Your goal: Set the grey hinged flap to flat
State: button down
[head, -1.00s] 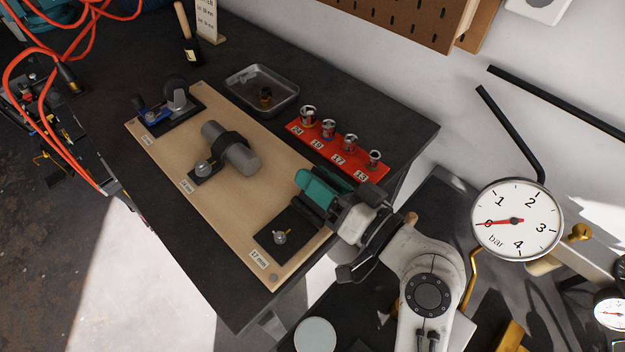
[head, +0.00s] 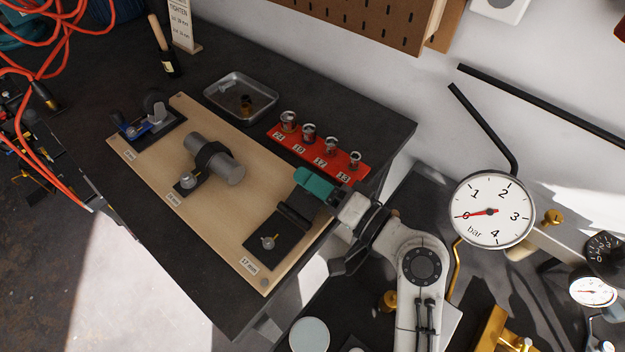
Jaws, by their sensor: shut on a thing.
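I cannot clearly pick out the grey hinged flap. A small grey upright piece (head: 158,113) stands beside a blue part on a black plate at the far left of the wooden board; I cannot tell if it is the flap. My gripper (head: 336,194) is at the board's right edge, shut on a teal tool-like piece (head: 314,184). The fingertips are mostly hidden. The teal piece is close to the dark bars (head: 294,214) on the 17 mm plate (head: 262,252); whether they touch is unclear.
The wooden board (head: 232,240) also carries a grey cylinder (head: 216,158) in a black clamp. Behind it are a red socket rail (head: 318,152) and a metal tray (head: 240,97). A pressure gauge (head: 490,210) stands at right. Dark bench top is clear along the board's front.

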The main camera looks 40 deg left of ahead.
aim_at(310, 215)
dwell(0.3)
jog(key=c, duration=0.8)
grip_release()
jog(key=shift+c, duration=0.2)
notch_tip(310, 215, up, 3)
jog(key=shift+f, duration=0.15)
jog(key=s+d+r, duration=0.6)
jog(key=s+r, duration=0.4)
jog(key=s, duration=0.2)
jog(key=shift+s+d+p, duration=0.15)
jog(key=shift+d+p, duration=0.15)
jog(key=shift+p, duration=0.05)
jog(key=shift+r, duration=0.1)
jog(key=shift+c, duration=0.2)
